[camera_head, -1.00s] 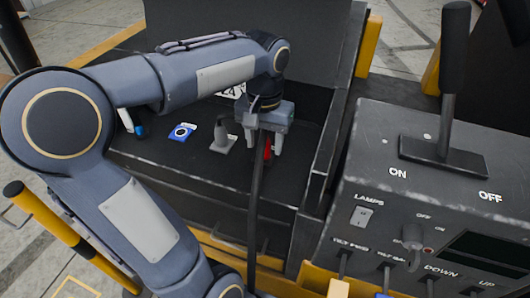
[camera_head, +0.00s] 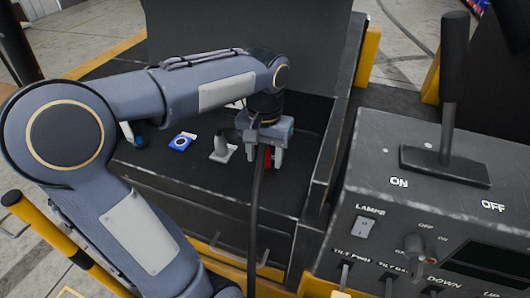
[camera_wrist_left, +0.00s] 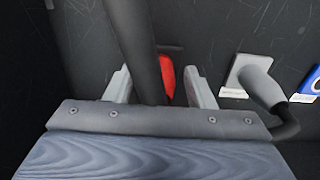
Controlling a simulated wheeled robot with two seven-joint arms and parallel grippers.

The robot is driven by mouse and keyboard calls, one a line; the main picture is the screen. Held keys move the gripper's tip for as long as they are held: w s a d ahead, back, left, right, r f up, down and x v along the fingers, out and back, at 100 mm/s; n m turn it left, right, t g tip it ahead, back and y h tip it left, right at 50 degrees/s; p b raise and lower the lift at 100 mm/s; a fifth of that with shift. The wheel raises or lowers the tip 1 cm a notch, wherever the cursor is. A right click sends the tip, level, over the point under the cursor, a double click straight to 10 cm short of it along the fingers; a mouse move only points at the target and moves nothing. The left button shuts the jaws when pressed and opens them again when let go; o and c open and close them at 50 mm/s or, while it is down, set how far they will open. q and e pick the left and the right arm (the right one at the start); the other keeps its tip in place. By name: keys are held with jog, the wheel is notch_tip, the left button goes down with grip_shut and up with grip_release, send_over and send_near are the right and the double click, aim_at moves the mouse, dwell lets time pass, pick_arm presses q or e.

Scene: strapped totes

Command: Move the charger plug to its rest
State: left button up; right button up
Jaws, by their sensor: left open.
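A grey angled piece that looks like the charger plug (camera_head: 222,147) stands on a light grey base on the dark deck. In the left wrist view this plug (camera_wrist_left: 262,85) is to the right of the fingers, with a black cable curving from its end behind the gripper. My left gripper (camera_head: 264,158) is open, just right of the plug in the head view, pointing down. A red piece (camera_wrist_left: 166,78) shows between its fingers (camera_wrist_left: 165,88); I cannot tell whether they touch it. A thick black cable (camera_head: 254,215) runs in front of the gripper. I cannot tell which part is the rest.
A blue square with a round mark (camera_head: 182,141) lies left of the plug. A grey control box (camera_head: 420,190) with switches and a tall black lever (camera_head: 453,80) stands at the right. A raised dark wall (camera_head: 322,170) edges the deck beside the gripper. My left arm covers much of the left.

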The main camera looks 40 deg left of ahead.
dwell(0.6)
pick_arm(q)
grip_shut()
dwell(0.3)
jog(key=shift+r+p, duration=3)
jog(key=shift+p, duration=0.05)
notch_tip(320, 180, up, 6)
jog(key=p, duration=0.5)
jog(key=shift+p, duration=0.35)
